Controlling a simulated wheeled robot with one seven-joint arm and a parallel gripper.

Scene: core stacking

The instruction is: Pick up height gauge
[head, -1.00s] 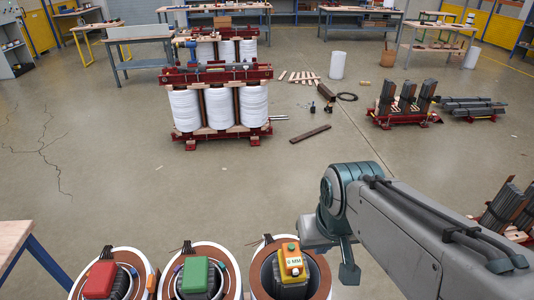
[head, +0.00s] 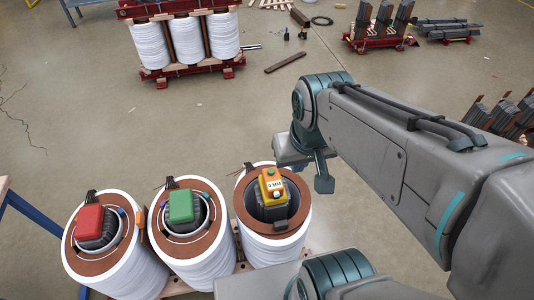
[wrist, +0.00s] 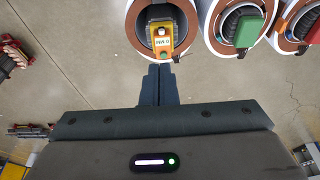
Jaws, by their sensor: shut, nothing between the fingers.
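The height gauge appears to be the yellow device (head: 271,187) with an orange top and a white "MM" label. It sits at the open centre of the right-hand white coil (head: 275,238), and it also shows at the top middle of the wrist view (wrist: 161,38). My gripper (wrist: 159,70) is shut and empty, its fingers together and pointing toward the gauge in the wrist view. The fingertips appear just short of the gauge in the picture; the exact gap cannot be told. The gauge's lower part is hidden inside the coil.
Two more white coils stand to the left, one with a green block (head: 180,206) and one with a red block (head: 89,220) in its centre. A three-coil transformer (head: 188,42) stands farther back. A blue table leg (head: 35,223) is at the left. Open floor lies between.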

